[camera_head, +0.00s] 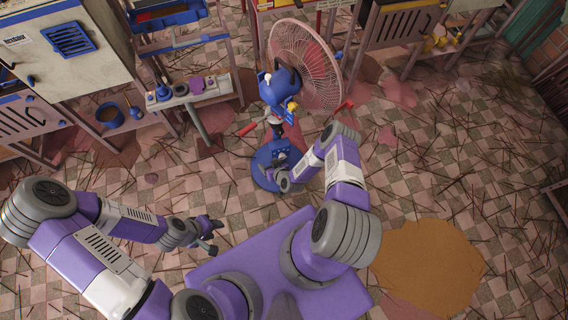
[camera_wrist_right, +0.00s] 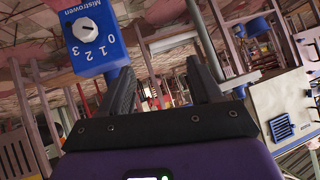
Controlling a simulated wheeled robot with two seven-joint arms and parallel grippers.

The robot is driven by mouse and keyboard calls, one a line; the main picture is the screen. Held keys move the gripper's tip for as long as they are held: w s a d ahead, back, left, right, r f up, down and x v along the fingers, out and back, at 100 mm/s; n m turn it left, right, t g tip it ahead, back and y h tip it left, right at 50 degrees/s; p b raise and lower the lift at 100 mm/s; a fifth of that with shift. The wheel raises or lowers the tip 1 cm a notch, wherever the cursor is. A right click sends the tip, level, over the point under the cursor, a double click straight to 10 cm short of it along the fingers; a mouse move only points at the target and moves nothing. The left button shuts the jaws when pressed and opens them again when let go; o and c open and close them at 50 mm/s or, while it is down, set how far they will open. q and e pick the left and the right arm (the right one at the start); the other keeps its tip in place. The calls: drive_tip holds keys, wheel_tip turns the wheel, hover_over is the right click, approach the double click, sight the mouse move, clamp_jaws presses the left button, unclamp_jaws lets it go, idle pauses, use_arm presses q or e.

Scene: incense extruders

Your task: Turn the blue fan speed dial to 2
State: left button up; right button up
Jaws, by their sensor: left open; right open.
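The blue fan (camera_head: 278,90) stands upright on a round blue base, with a large wire cage. In the right wrist view its blue control box (camera_wrist_right: 95,45) is at the upper left, with the white dial (camera_wrist_right: 86,28) above the digits 0, 1, 2 and 3. A dark mark crosses the dial; I cannot tell for certain which digit it points to. My right gripper (camera_wrist_right: 160,70) is open and empty, its fingers to the right of and below the box, apart from the dial. The right hand is low by the fan base in the head view. My left gripper (camera_head: 214,232) is open and empty, away from the fan.
A bench with small items (camera_head: 190,92), a blue pot (camera_head: 110,115) and a cabinet (camera_head: 65,45) stand at the upper left. Racks line the back. An orange-brown patch (camera_head: 430,265) lies on the checkered floor, which is strewn with sticks. Open floor lies right of the fan.

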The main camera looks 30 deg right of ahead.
sight(283, 158)
drive_tip(key=s+d+f+t+h+b, duration=0.3)
drive_tip(key=d+f+h, duration=0.2)
drive_tip(key=d+f, duration=0.3)
drive_tip(key=w+f+b, duration=0.2)
drive_tip(key=w, duration=0.1)
drive_tip(key=w+f+b, duration=0.1)
drive_tip(key=w, duration=0.1)
drive_tip(key=shift+w+d+f, duration=0.2)
drive_tip(key=shift+d+f, duration=0.2)
drive_tip(key=shift+w+d+f+b, duration=0.2)
drive_tip(key=shift+w+b, duration=0.1)
drive_tip(key=shift+w, duration=0.35)
use_arm(q)
wheel_tip(283, 158, down, 8)
drive_tip(key=shift+r, duration=0.15)
use_arm(e)
drive_tip(key=c, duration=1)
